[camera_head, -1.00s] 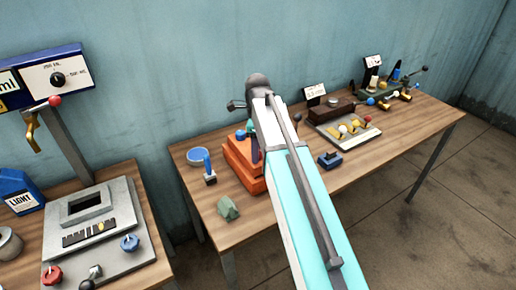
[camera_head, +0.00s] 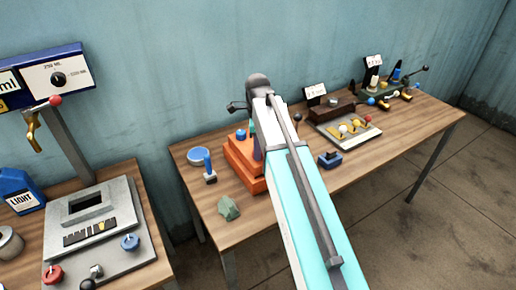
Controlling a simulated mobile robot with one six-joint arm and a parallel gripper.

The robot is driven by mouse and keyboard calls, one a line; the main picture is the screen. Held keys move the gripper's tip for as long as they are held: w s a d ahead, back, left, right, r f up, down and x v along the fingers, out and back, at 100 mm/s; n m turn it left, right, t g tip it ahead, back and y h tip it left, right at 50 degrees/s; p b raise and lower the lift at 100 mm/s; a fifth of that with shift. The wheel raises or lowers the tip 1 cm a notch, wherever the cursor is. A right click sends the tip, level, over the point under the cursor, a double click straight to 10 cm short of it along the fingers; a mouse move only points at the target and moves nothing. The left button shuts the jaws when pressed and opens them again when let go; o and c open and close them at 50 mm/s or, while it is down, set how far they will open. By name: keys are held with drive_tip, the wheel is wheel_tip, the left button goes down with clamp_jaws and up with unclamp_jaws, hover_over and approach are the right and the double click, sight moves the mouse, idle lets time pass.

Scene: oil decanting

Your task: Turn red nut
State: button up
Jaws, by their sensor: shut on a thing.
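A red knob-like part (camera_head: 53,274) sits at the front left of the grey machine plate; I cannot tell whether it is the red nut. No other red nut shows clearly. My arm crosses the middle of the view and ends at a dark joint above the orange-red block (camera_head: 243,157) on the long table. The jaws are hidden behind my arm, so what they hold does not show. My arm also covers the right part of the orange-red block.
A blue knob (camera_head: 130,242) is on the left machine plate (camera_head: 112,262). The table's front edge is mostly clear.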

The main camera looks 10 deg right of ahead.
drive_tip(key=n, duration=0.6)
drive_tip(key=shift+p, duration=0.3)
drive_tip(key=n, duration=1)
drive_tip(key=shift+n+p, duration=0.35)
drive_tip(key=shift+n, duration=0.05)
drive_tip(key=n, duration=0.5)
drive_tip(key=shift+n, duration=0.3)
drive_tip(key=o, duration=1)
drive_tip(key=shift+o, duration=0.2)
drive_tip(key=shift+r, duration=0.15)
